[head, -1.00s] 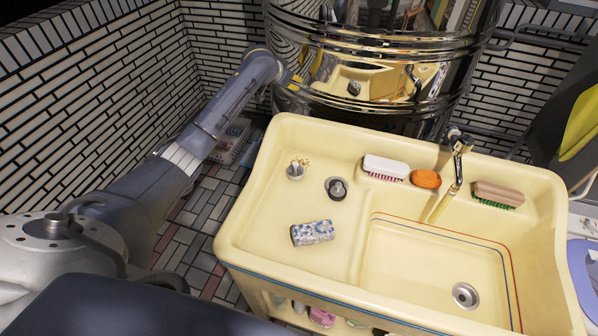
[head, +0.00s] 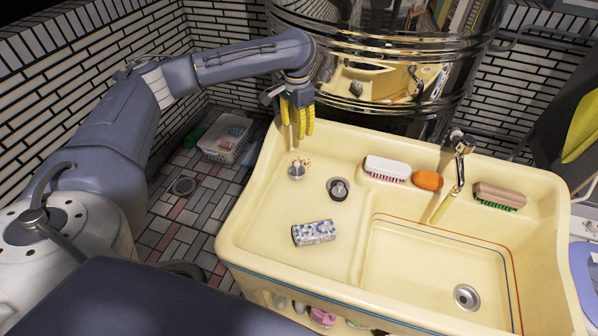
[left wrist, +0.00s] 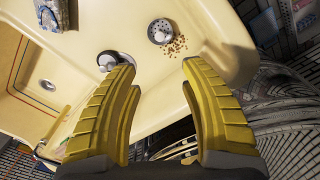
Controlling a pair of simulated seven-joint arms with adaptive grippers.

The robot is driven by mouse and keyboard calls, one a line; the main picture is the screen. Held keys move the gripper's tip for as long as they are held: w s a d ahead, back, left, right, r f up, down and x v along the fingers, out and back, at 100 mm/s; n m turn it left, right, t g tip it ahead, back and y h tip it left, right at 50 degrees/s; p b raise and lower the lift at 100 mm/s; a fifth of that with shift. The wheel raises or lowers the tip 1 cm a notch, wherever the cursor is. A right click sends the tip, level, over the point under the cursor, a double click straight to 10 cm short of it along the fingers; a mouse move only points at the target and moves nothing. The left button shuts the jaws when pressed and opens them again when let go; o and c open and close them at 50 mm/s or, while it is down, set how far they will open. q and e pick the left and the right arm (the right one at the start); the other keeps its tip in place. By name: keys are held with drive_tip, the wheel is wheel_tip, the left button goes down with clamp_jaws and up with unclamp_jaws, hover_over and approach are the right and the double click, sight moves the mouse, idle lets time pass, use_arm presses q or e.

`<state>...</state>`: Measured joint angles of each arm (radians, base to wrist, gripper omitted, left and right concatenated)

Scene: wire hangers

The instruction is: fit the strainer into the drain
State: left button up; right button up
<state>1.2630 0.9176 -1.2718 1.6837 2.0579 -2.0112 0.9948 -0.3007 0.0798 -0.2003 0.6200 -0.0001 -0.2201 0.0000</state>
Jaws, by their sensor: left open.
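The strainer (head: 297,171) is a small perforated metal cup on the raised left part of the cream sink (head: 262,225), with brown crumbs beside it. It also shows in the left wrist view (left wrist: 159,31). The drain (head: 466,297) is a round metal fitting in the floor of the lower basin at right; it appears small in the left wrist view (left wrist: 47,85). My left gripper (head: 303,128) has yellow fingers pointing down over the sink's back left corner, beyond the strainer. In the left wrist view the fingers (left wrist: 160,75) are apart and empty. My right gripper is out of view.
A dark-rimmed stopper (head: 338,189) stands right of the strainer, and a patterned block (head: 313,232) lies nearer the front. Brushes (head: 386,168) and an orange soap (head: 427,179) line the back ledge by the faucet (head: 460,160). A shiny metal drum stands behind the sink.

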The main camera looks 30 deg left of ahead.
sight(297, 163)
use_arm(q)
wheel_tip(297, 163, down, 17)
drive_tip(key=shift+s+f, duration=0.1)
idle(0.8)
drive_tip(key=shift+c, duration=0.3)
clamp_jaws()
